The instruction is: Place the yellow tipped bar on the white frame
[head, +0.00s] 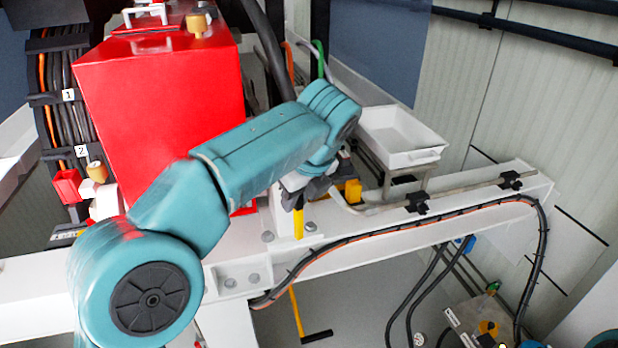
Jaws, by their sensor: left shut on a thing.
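My left gripper (300,195) is at the end of the teal arm, above the white frame (405,226). It is shut on the tipped bar, whose yellow end (299,223) points down below the jaws and shows against the frame. I cannot tell whether the yellow end touches the frame. My right gripper is not in view.
A red box (160,105) stands left, behind the arm. A white tray (398,138) sits behind the frame. Black clamps (417,203) and a pipe line the beam's top; cables (400,234) run along its side. A yellow rod with a black crosspiece (317,336) shows below.

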